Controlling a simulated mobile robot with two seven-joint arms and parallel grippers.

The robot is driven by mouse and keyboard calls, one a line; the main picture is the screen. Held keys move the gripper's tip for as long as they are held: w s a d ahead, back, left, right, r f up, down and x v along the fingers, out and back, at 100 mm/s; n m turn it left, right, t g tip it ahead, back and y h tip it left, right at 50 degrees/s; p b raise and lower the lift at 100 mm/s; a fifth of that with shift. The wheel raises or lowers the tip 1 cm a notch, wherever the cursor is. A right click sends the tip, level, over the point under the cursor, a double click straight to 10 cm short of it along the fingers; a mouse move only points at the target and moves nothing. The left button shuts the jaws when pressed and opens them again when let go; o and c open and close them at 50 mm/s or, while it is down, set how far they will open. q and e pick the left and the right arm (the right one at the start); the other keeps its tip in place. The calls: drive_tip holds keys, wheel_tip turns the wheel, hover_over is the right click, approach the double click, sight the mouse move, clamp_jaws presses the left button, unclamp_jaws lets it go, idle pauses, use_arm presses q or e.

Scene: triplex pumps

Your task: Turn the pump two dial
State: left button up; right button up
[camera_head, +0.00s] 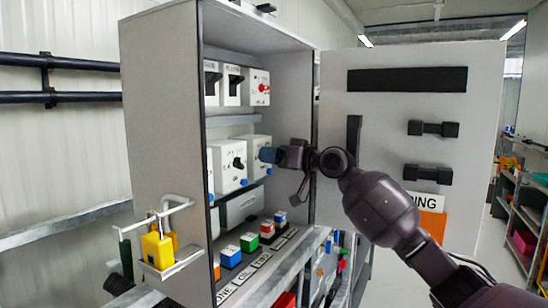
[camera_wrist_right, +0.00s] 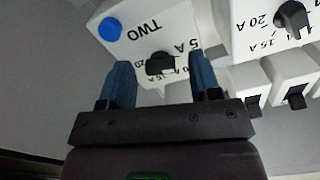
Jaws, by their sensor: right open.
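The pump two unit is a white box (camera_wrist_right: 190,35) marked TWO, with a blue button (camera_wrist_right: 110,28). Its dial, a black knob (camera_wrist_right: 160,64), sits between the two blue fingertips of my right gripper (camera_wrist_right: 162,72) in the right wrist view. The fingers are open, with a gap on each side of the knob. In the head view, my right gripper (camera_head: 268,155) is in front of the white box (camera_head: 252,144) on the cabinet's middle row and hides its dial. My left gripper is not in view.
A neighbouring white box (camera_head: 228,166) with a black dial stands just left. Other switch boxes (camera_head: 257,87) are on the row above. Coloured buttons (camera_head: 249,242) line the sill below. The open cabinet door (camera_head: 400,110) is right, behind my right arm. Yellow padlocks (camera_head: 157,248) hang at left.

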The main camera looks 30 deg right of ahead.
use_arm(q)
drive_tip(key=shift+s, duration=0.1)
use_arm(e)
drive_tip(key=shift+s, duration=0.1)
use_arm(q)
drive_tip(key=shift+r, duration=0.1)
use_arm(e)
drive_tip(key=v, duration=1)
drive_tip(key=shift+s+d, duration=0.25)
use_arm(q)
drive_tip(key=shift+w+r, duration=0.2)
